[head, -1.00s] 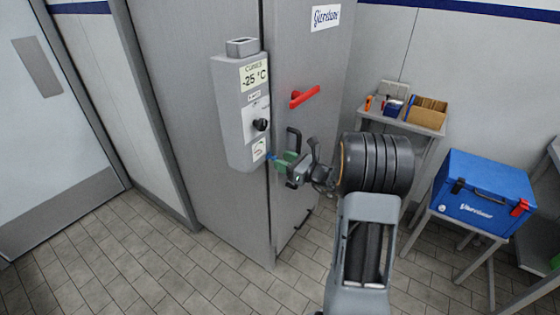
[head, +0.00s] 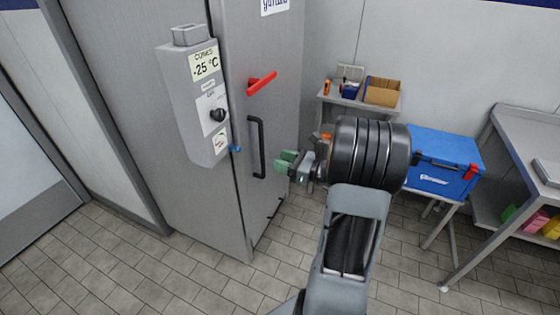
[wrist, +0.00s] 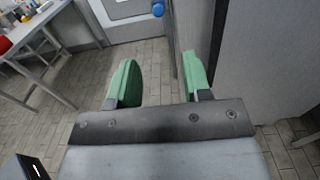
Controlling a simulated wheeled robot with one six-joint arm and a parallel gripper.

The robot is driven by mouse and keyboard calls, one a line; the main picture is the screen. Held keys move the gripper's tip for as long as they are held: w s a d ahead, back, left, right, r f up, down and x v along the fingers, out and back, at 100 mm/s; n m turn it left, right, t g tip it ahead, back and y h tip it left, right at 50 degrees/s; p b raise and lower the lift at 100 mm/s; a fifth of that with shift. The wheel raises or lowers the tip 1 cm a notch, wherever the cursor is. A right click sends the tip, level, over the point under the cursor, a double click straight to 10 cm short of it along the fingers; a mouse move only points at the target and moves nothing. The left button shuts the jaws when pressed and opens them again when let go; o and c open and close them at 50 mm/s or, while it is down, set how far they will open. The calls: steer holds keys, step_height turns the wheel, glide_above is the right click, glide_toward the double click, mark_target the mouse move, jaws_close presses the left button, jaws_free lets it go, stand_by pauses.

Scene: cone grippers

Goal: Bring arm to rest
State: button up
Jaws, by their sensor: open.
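My gripper (head: 285,160) is in front of the grey freezer cabinet in the head view, just right of the black vertical door handle (head: 256,147). It is apart from the handle. In the wrist view its two green fingers (wrist: 160,82) stand wide apart with nothing between them. My arm's black ribbed joint and grey link fill the middle right of the head view.
The cabinet carries a control box (head: 198,100) and a red lever (head: 261,83). A blue cool box (head: 440,165) sits on a stand at right, beside a steel table (head: 528,120). A small table (head: 352,101) holds boxes. The tiled floor at front left is clear.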

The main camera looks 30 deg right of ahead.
stand_by(0.4)
steer(key=s+a+f+n+g+h, duration=0.3)
steer(key=s+a+f+n+g, duration=0.4)
steer(key=s+a+n+g, duration=0.55)
steer(key=a+r+n+h+p, duration=0.1)
steer(key=r+n+h, duration=0.1)
steer(key=n, duration=0.3)
steer(key=s+a+r+n+h, duration=0.1)
steer(key=a+r+n+h, duration=0.1)
steer(key=r+n, duration=0.2)
steer(key=s+a+r+n+t+h+p, duration=0.1)
steer(key=r+n+h, duration=0.2)
steer(key=n, duration=0.5)
steer(key=shift+s+a+r+p, duration=0.25)
steer(key=shift+r+p, duration=0.05)
steer(key=shift+r, duration=0.1)
